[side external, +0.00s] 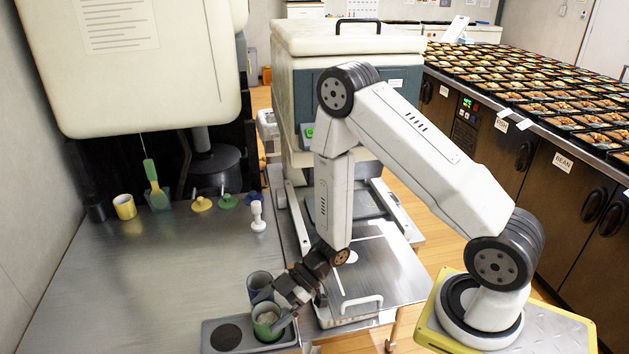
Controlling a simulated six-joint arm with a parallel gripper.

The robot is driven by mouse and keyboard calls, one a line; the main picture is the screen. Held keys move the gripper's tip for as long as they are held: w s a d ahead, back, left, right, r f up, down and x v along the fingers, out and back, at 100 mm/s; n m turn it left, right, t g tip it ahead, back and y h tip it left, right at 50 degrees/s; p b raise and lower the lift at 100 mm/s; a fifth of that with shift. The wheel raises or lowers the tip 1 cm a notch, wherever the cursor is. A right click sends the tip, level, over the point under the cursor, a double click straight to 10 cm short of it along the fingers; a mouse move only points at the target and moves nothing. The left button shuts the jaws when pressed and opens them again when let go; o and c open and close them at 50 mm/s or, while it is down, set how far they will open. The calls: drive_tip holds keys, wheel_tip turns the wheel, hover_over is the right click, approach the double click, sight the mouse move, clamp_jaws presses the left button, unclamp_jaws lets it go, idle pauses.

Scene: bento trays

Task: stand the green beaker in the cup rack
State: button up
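The green beaker (267,331) stands upright at the right-hand place of the grey cup rack (210,350), at the bottom of the view. I cannot tell whether its base is fully seated in the rack. The rack's left-hand place is an empty dark round hole. My gripper (273,311) reaches down from the upper right, with its fingers apart at opposite sides of the beaker's rim. I cannot tell whether they press on it. The gripper hides part of the beaker's rim.
A dark blue-grey beaker (259,281) stands just behind the green one, close to my gripper. A metal tray with a handle (361,308) lies to the right. A yellow cup (124,206), a white pawn-shaped item (257,215) and small knobs stand farther back. The left counter (140,285) is clear.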

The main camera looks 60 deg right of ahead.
drive_tip(key=shift+r, duration=0.1)
drive_tip(key=shift+d+r, duration=0.1)
drive_tip(key=v, duration=1.2)
idle(0.7)
drive_tip(key=w+d+r+m+t+h, duration=0.2)
drive_tip(key=w+d+r+m+h, duration=0.15)
drive_tip(key=w+m+h, duration=0.4)
drive_tip(key=s+a+r+m+g+h, duration=0.1)
drive_tip(key=s+r+m+g+h, duration=0.1)
drive_tip(key=s, duration=0.3)
drive_tip(key=s+a+r+m+g+h, duration=0.1)
drive_tip(key=s+a+r+m+g, duration=0.1)
drive_tip(key=s+m, duration=0.2)
drive_tip(key=shift+s+a+r+h, duration=0.3)
drive_tip(key=shift+s+r+h, duration=0.05)
drive_tip(key=shift+s, duration=0.3)
